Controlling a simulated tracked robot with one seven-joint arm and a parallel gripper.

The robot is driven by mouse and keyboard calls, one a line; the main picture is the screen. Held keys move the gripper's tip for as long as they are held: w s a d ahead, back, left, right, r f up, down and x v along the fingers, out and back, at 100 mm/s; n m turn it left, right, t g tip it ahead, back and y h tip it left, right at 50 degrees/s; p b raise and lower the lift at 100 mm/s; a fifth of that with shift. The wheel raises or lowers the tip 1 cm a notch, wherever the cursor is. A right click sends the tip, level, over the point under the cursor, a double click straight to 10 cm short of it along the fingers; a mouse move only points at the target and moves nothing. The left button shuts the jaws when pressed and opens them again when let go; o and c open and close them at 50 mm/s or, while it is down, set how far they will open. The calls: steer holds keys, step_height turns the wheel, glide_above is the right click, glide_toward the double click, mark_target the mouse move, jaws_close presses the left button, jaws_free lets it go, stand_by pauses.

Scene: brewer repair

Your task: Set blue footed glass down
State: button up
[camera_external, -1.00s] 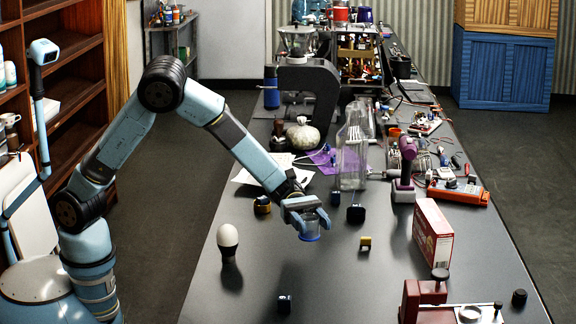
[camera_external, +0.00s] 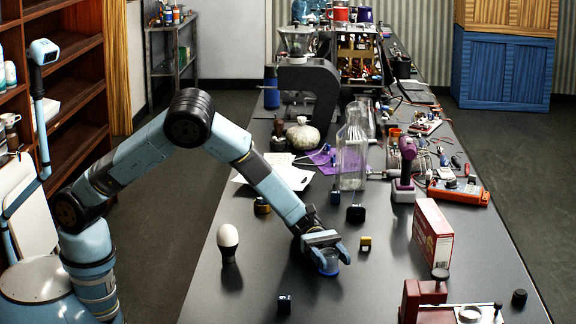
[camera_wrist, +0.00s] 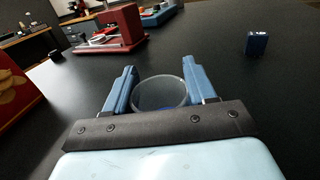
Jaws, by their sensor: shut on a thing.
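The blue footed glass (camera_external: 329,267) is in my gripper (camera_external: 330,257), low over the dark tabletop in the middle of the external view. In the wrist view the glass's clear round rim (camera_wrist: 160,93) sits between the two blue fingers of my gripper (camera_wrist: 155,88). Its blue foot points down. My gripper is shut on the glass. I cannot tell whether the foot touches the table.
A small yellow and black block (camera_external: 365,243) and a red box (camera_external: 433,233) are to the right. A small dark blue block (camera_external: 284,304) is in front. The tabletop around the glass is clear.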

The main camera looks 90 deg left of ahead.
steer(key=o, duration=1.1)
